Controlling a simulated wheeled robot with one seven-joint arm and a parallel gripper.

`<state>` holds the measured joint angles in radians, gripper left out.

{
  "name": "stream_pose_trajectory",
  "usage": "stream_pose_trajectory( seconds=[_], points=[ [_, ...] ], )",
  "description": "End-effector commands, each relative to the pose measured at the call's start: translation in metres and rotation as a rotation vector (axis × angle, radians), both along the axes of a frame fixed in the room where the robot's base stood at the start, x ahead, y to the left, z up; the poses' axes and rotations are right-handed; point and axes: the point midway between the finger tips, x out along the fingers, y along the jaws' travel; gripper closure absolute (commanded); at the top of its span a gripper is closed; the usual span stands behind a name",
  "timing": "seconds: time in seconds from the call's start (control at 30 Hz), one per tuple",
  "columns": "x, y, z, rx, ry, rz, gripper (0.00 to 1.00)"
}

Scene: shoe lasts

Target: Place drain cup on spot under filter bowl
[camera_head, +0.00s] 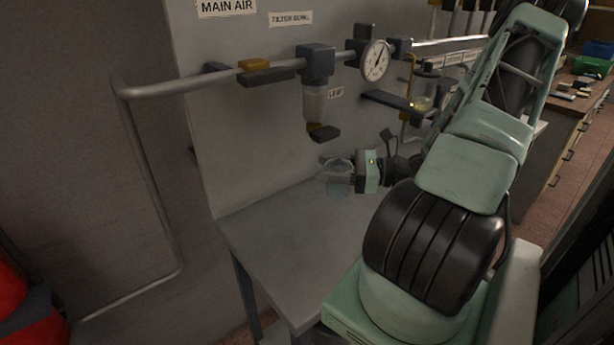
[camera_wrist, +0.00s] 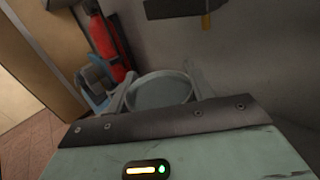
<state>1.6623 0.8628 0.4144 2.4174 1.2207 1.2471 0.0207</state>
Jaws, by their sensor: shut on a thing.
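The filter bowl (camera_head: 315,103) hangs under a dark block on the air pipe, with a dark drain lever (camera_head: 324,132) at its bottom end. The clear drain cup (camera_head: 339,178) is between the fingers of my gripper (camera_head: 331,173), just above the back of the grey table (camera_head: 285,245) and below, slightly right of, the filter bowl. In the wrist view the cup's round rim (camera_wrist: 162,90) shows between two grey fingers, shut on its sides. I cannot tell whether the cup touches the table. The marked spot is not distinguishable.
A pressure gauge (camera_head: 376,60) and a second bowl with yellowish fluid (camera_head: 423,100) stand right of the filter. A yellow-topped valve handle (camera_head: 255,65) is on the pipe at left. The table's front left is clear. Red cylinders (camera_wrist: 113,50) stand off the table.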

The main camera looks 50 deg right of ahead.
Motion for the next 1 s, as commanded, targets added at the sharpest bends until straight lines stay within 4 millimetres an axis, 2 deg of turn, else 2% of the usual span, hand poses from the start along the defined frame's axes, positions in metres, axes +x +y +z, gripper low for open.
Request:
stream_pose_trajectory(
  seconds=[0.1, 0.33, 0.5, 0.67, 0.9, 1.0],
  points=[
    [0.03, -0.006, 0.002, 0.001, -0.002, 0.004, 0.69],
    [0.078, -0.018, 0.001, 0.0, -0.002, 0.003, 0.69],
    [0.078, -0.019, -0.025, 0.004, 0.001, 0.0, 0.69],
    [0.078, -0.019, -0.036, 0.002, 0.001, 0.0, 0.69],
    [0.078, -0.019, -0.065, 0.003, 0.001, 0.0, 0.69],
    [0.081, -0.019, -0.069, 0.001, 0.0, 0.001, 0.69]
  ],
)
